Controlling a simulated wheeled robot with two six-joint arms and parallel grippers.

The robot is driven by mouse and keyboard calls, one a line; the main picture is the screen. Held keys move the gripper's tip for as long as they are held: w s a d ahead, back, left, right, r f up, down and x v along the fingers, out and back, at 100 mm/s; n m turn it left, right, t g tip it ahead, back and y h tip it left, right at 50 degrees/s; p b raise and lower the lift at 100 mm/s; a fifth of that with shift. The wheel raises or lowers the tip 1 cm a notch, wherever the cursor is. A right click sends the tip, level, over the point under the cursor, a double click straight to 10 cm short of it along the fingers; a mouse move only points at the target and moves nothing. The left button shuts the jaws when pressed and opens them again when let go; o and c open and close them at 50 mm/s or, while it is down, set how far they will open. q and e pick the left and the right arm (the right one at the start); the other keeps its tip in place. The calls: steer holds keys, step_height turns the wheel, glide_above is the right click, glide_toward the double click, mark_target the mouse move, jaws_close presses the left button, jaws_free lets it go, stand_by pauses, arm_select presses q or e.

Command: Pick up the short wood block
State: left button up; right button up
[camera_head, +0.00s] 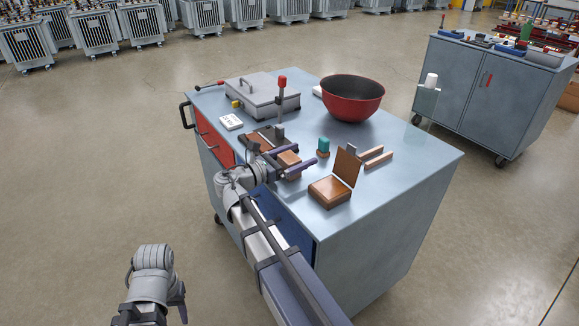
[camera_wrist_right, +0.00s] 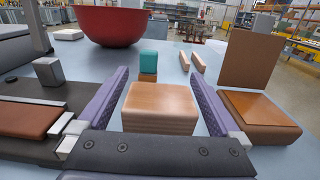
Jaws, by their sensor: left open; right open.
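A short wood block (camera_wrist_right: 160,108), light brown with layered sides, sits on the cabinet top in the right wrist view. It lies between the two purple fingers of my right gripper (camera_wrist_right: 157,112), which is open around it. In the head view the block (camera_head: 288,159) shows between the fingers of the right gripper (camera_head: 289,160); the gripper partly covers it. My left gripper (camera_head: 169,303) is low at the left, over the floor and away from the cabinet, open and empty.
On the grey cabinet top (camera_head: 420,160) are an open wooden box (camera_head: 330,191), a teal-topped block (camera_head: 323,147), two wood strips (camera_head: 376,156), a red bowl (camera_head: 352,99) and a grey case (camera_head: 262,95). A dark tray (camera_wrist_right: 85,92) lies left of the right gripper.

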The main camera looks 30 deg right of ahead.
steer(key=c, duration=1.4)
